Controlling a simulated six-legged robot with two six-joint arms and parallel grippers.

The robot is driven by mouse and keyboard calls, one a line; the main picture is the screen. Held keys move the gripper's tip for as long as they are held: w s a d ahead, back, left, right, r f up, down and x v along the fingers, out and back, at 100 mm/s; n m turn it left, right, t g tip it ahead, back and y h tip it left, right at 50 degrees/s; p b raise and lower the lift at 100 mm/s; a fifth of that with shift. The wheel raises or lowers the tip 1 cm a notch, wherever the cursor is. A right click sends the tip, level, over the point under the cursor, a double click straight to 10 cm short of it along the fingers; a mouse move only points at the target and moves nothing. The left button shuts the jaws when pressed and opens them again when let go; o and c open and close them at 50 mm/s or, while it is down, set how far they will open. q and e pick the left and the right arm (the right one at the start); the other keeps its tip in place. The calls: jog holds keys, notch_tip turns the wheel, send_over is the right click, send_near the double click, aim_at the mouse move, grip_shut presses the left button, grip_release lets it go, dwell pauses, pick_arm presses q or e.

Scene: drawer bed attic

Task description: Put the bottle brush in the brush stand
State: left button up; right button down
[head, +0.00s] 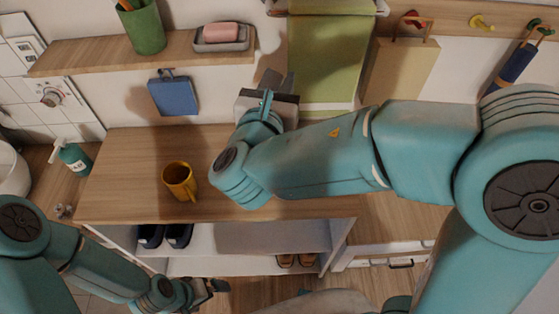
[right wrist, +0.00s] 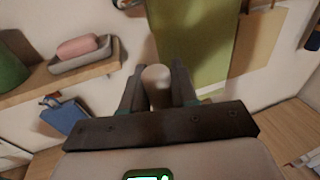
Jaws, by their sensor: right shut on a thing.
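My right gripper (head: 277,84) is raised above the wooden counter, in front of the wall near the green towel. In the right wrist view its two dark fingers (right wrist: 155,88) are shut on a pale, rounded, blurred thing, which I take to be the bottle brush (right wrist: 157,76). Most of it is hidden, and its bristles do not show. A green cup (head: 146,30) with a thin stick in it stands on the wall shelf at the upper left. It may be the brush stand, but I cannot tell. My left gripper (head: 212,288) is low, in front of the shoe shelf.
A yellow mug (head: 180,181) stands on the counter (head: 125,160). A soap dish (head: 221,38) with pink soap is on the wall shelf (head: 90,57). A blue board (head: 173,95), a green towel (head: 325,60) and a beige bag (head: 400,75) hang on the wall.

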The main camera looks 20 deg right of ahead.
notch_tip(320, 180, down, 17)
jog(key=shift+b, duration=0.35)
jog(key=shift+a+f, duration=0.1)
jog(key=shift+f, duration=0.1)
jog(key=shift+f+b, duration=0.15)
jog(key=shift+b, duration=0.15)
jog(key=c, duration=0.9)
grip_release()
jog(key=shift+w, duration=0.1)
jog(key=shift+o, duration=0.2)
jog(key=shift+r+p, duration=0.3)
jog(key=shift+p, duration=0.05)
